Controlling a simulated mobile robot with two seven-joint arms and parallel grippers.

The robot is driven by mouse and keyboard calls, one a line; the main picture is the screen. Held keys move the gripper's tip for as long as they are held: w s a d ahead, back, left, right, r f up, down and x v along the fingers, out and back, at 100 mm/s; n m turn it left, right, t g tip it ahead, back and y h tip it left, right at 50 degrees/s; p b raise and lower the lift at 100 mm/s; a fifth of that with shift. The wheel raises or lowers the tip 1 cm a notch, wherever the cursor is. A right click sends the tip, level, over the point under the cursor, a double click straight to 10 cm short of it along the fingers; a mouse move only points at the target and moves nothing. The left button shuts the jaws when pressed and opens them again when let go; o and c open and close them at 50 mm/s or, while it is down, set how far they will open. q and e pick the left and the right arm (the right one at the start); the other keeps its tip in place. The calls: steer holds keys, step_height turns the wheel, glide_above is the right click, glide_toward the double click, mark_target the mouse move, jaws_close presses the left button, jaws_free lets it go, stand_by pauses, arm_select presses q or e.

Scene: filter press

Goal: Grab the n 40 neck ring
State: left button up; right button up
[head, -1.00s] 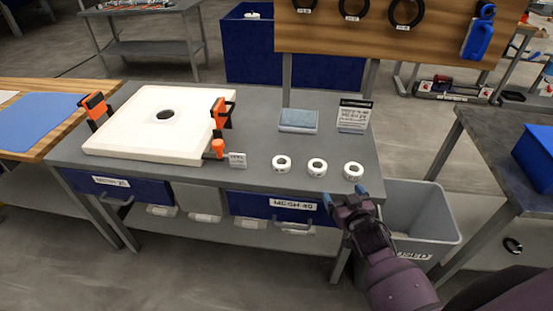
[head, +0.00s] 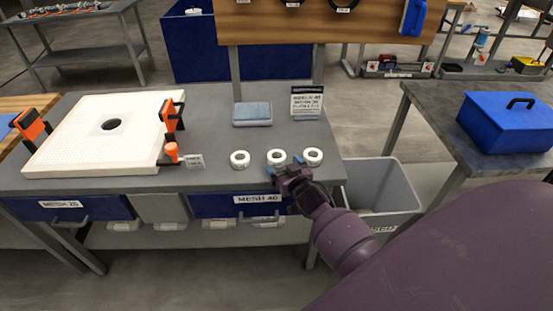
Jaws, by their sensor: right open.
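Three white neck rings stand in a row near the front edge of the grey table (head: 215,110): a left ring (head: 240,159), a middle ring (head: 276,156) and a right ring (head: 313,156). Any markings on them are too small to read, so I cannot tell which is the N 40. My right gripper (head: 285,166) is open and empty, its blue-tipped fingers just in front of the middle and right rings. It slightly overlaps the lower edge of the middle ring in the picture; I cannot tell whether they touch. My left gripper is not in view.
A white plate (head: 95,120) with orange clamps (head: 169,120) lies on the table's left. A blue-grey pad (head: 252,113) and a sign (head: 306,102) stand behind the rings. Blue drawers (head: 236,206) sit below. A grey bin (head: 385,188) stands right of the table.

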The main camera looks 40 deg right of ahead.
mark_target(281, 162)
steer(key=x, duration=0.4)
steer(key=shift+w+d, duration=0.1)
steer(key=shift+d, duration=0.15)
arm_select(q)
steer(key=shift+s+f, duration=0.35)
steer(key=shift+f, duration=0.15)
